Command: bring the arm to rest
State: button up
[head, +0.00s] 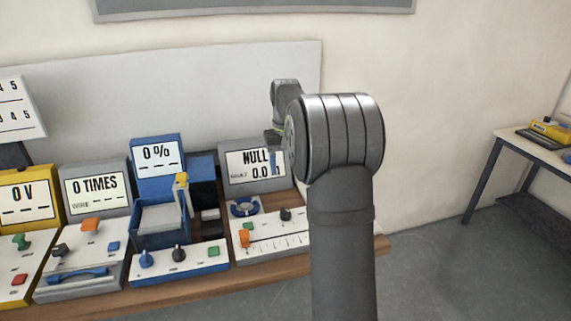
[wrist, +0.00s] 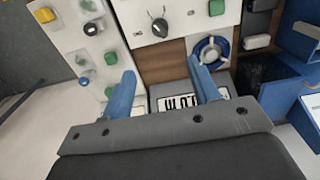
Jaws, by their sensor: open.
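My gripper (wrist: 161,68) shows in the wrist view as two blue fingers spread apart, with nothing between them. In the head view my gripper (head: 273,161) is partly hidden behind my own arm, and a blue finger hangs in front of the screen (head: 243,170) that reads NULL. The same screen (wrist: 182,103) lies upside down behind the fingers in the wrist view. I cannot tell the exact gap between the fingers and the screen.
A wooden bench (head: 165,292) holds a row of instruments: a yellow unit (head: 48,200), a TIMES unit (head: 96,190) and a blue unit (head: 157,155). A blue ring (wrist: 210,50) lies close to one finger in the wrist view. A side table (head: 540,149) stands right, with open floor between.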

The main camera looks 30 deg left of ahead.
aim_at(286, 209)
dwell(0.4)
notch_tip(286, 209, down, 18)
jog(key=shift+r, duration=0.2)
dwell(0.4)
jog(key=shift+f, duration=0.1)
jog(key=shift+m, duration=0.5)
jog(key=m, duration=0.4)
jog(key=shift+m, duration=0.4)
jog(key=m, duration=0.6)
jog(key=shift+r, duration=0.75)
dwell(1.1)
